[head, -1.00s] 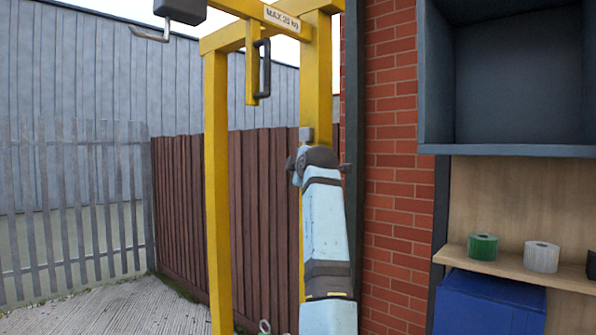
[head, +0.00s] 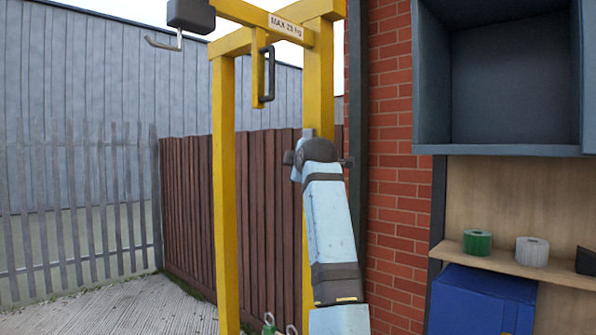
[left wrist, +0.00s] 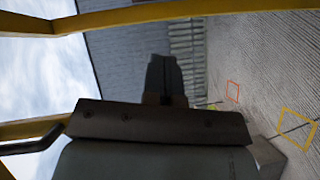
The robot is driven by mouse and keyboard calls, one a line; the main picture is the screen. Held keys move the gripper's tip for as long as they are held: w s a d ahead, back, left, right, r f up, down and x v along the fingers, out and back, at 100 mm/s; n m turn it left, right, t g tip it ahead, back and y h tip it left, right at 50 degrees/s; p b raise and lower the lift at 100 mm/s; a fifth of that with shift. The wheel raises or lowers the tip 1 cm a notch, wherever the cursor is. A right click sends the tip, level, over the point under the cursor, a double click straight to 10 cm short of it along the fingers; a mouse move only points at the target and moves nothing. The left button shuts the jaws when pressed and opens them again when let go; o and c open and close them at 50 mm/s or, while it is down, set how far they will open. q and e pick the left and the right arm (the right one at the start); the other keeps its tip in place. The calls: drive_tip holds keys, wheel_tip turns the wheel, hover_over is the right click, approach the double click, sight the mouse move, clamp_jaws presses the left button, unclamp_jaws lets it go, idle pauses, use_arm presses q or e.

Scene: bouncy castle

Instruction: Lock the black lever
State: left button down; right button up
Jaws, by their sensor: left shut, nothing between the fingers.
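The black lever (head: 266,75) is a dark upright handle on a short yellow post under the top beam of the yellow frame (head: 226,190). In the left wrist view a dark curved bar (left wrist: 35,140), which looks like the lever, lies at the lower left beside a yellow beam. My left gripper (left wrist: 165,62) is shut and empty, its dark fingers apart from that bar. A light blue arm of mine rises in front of the frame's right post in the head view, below the lever; its fingers cannot be made out there. My right gripper is not in view.
A dark block with a metal hook (head: 165,42) hangs at the upper left. A brick wall (head: 393,200) and a shelf (head: 500,258) with tape rolls (head: 477,242) stand to the right. A brown fence (head: 186,210) is behind. Open ground lies at the lower left.

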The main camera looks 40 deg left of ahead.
use_arm(q)
drive_tip(key=v, duration=0.2)
drive_tip(key=b+v, duration=0.1)
drive_tip(key=v, duration=0.2)
drive_tip(key=shift+s+d+f, duration=0.1)
drive_tip(key=shift+f, duration=0.15)
